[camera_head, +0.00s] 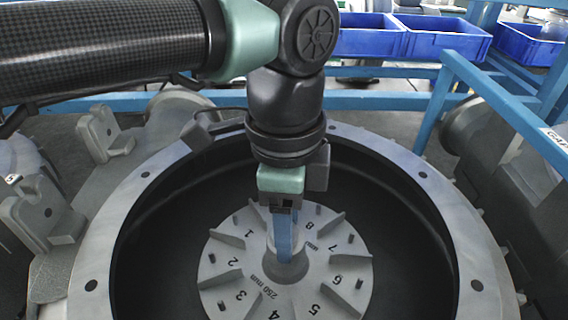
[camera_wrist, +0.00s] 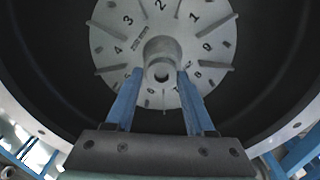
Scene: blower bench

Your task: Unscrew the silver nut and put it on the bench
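A grey impeller disc (camera_head: 227,255) with numbered vanes sits inside the round dark housing. Its raised centre hub (camera_head: 287,269) also shows in the wrist view (camera_wrist: 164,49), with a dark round hole in its near end. I cannot pick out a separate silver nut from the grey hub. My gripper (camera_head: 285,258) points down over the hub. In the wrist view its two blue fingers (camera_wrist: 160,74) are spread apart, one on each side of the hub end. I cannot tell whether they touch it. In the head view the fingers hide part of the hub.
The housing's broad grey flange (camera_head: 425,185) with bolt holes rings the disc and its dark wall. Grey brackets (camera_head: 42,212) stand at the left. A blue frame (camera_head: 480,85) and blue bins (camera_head: 447,40) are behind. No clear flat bench top shows.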

